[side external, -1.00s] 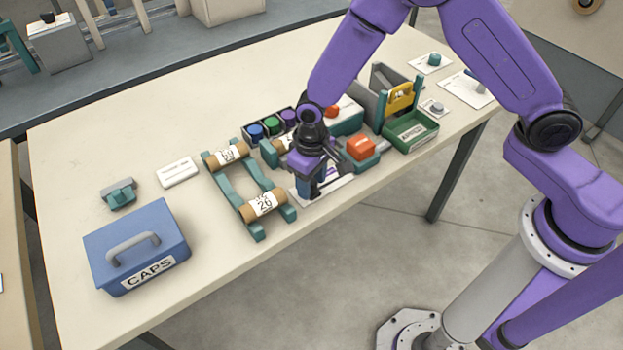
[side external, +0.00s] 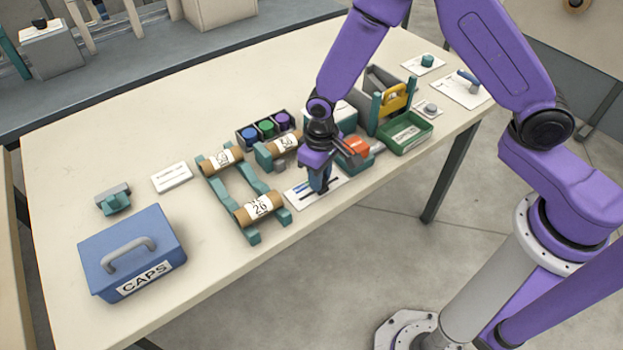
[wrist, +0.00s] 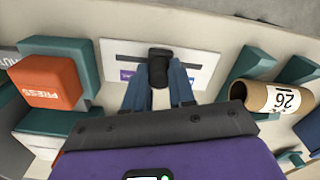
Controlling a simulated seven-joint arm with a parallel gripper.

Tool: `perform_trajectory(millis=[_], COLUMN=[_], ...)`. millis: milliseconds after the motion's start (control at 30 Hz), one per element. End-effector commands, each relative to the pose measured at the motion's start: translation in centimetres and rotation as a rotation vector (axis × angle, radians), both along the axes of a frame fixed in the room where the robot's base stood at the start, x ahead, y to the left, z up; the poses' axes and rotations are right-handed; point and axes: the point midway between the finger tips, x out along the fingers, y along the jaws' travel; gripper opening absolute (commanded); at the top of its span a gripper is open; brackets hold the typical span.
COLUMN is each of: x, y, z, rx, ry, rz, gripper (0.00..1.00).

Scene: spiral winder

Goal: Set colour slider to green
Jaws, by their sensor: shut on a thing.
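The colour slider is a white plate (side external: 299,196) with a dark slot, lying near the table's front edge. In the wrist view the plate (wrist: 207,64) shows a purple label at its left end and part of another label right of the knob. My gripper (side external: 320,188) is down over the plate. In the wrist view my gripper (wrist: 160,88) is shut on the black slider knob (wrist: 160,60), which stands near the middle of the slot. I see no green label; the knob and fingers cover the middle of the plate.
An orange press button (side external: 357,146) stands close to the right of my gripper. Teal rails with cardboard tubes (side external: 260,206) lie to the left. Blue, green and purple caps (side external: 267,128) sit behind, and a green tray (side external: 406,136) is farther right.

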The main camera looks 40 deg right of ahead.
Motion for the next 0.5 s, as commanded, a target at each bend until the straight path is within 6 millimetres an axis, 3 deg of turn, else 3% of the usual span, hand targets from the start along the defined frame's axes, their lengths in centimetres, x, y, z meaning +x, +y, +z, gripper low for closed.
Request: perform_trajectory(millis=[167, 200, 233, 500], x=[0.01, 0.02, 0.02, 0.01], y=[0.03, 0.05, 0.05, 0.09], z=[0.02, 0.02, 0.02, 0.02], rx=[0.0, 0.0, 0.0, 0.0], ry=[0.0, 0.0, 0.0, 0.0], rz=[-0.001, -0.001, -0.001, 0.0], gripper=[0.0, 0.37, 0.47, 0.5])
